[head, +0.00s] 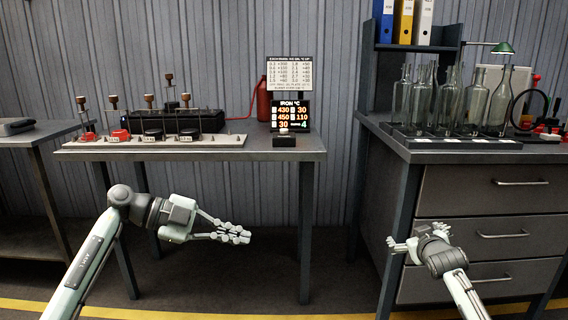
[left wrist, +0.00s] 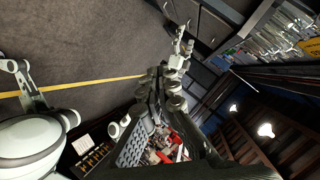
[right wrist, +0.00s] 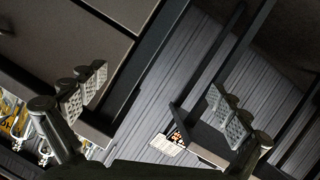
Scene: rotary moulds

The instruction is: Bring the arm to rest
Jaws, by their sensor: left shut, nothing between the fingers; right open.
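My left gripper (head: 236,235) is shut and empty. It hangs in front of the middle table, below its top, pointing right. In the left wrist view its fingers (left wrist: 170,88) are together. My right gripper (head: 412,240) is open and empty in front of the drawer cabinet, below its top. In the right wrist view its two padded fingers (right wrist: 158,108) stand wide apart with nothing between them. Both grippers are clear of the tables.
The middle table (head: 290,156) carries a rack with several wooden-handled tools (head: 150,103), a black box (head: 175,122) and a lit display (head: 290,115). The drawer cabinet (head: 490,188) carries several glass bottles (head: 474,104). A red cylinder (head: 263,100) stands behind. Floor between them is clear.

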